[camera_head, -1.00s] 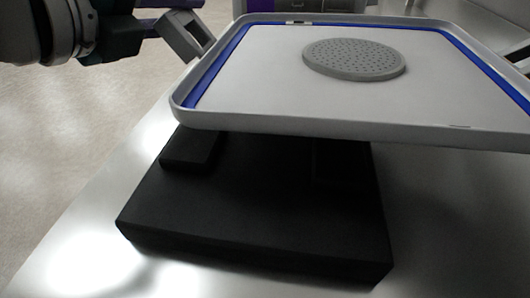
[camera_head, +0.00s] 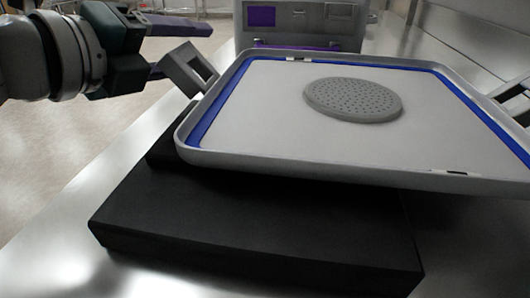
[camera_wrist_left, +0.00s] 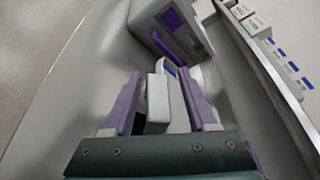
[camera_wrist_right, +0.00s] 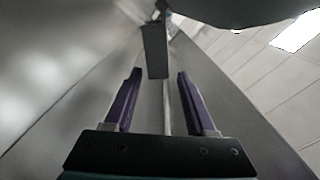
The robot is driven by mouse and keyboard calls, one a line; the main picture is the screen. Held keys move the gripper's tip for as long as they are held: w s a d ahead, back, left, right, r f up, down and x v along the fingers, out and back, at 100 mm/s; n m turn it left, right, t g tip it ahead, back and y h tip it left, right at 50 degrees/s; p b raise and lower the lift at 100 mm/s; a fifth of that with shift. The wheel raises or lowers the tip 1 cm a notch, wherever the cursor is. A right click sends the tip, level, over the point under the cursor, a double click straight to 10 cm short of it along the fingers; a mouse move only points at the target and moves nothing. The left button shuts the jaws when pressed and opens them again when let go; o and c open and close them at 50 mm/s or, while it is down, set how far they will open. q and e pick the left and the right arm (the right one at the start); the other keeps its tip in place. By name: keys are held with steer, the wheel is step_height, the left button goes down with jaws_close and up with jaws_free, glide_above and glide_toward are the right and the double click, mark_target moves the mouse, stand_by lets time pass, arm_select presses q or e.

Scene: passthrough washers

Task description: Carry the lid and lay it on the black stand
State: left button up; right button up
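The lid (camera_head: 250,105) is a pale grey square plate with a raised rim, a blue inner band and a perforated grey disc (camera_head: 353,100). It lies over the black stand (camera_head: 250,228), looking slightly tilted; I cannot tell whether it touches everywhere. My left gripper (camera_head: 183,52) is open at the left handle (camera_head: 188,70). In the left wrist view that handle (camera_wrist_left: 158,100) is between the purple fingers, with gaps beside it. My right gripper (camera_wrist_right: 158,82) is open, with the right handle (camera_wrist_right: 155,50) mostly beyond its fingertips. The lid hides the back of the stand.
The stand is on a shiny metal counter (camera_head: 50,245), whose left edge drops to the floor. A grey machine with purple parts (camera_head: 305,22) stands behind the lid. Bare counter shows left of the stand and at the far right.

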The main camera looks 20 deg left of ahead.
steer(key=shift+s, duration=0.1)
arm_select(q)
steer(key=v, duration=1.2)
arm_select(e)
steer(key=s, duration=1.1)
steer(key=shift+s+d, duration=0.4)
steer(key=shift+d, duration=0.05)
arm_select(q)
steer(key=shift+r, duration=0.1)
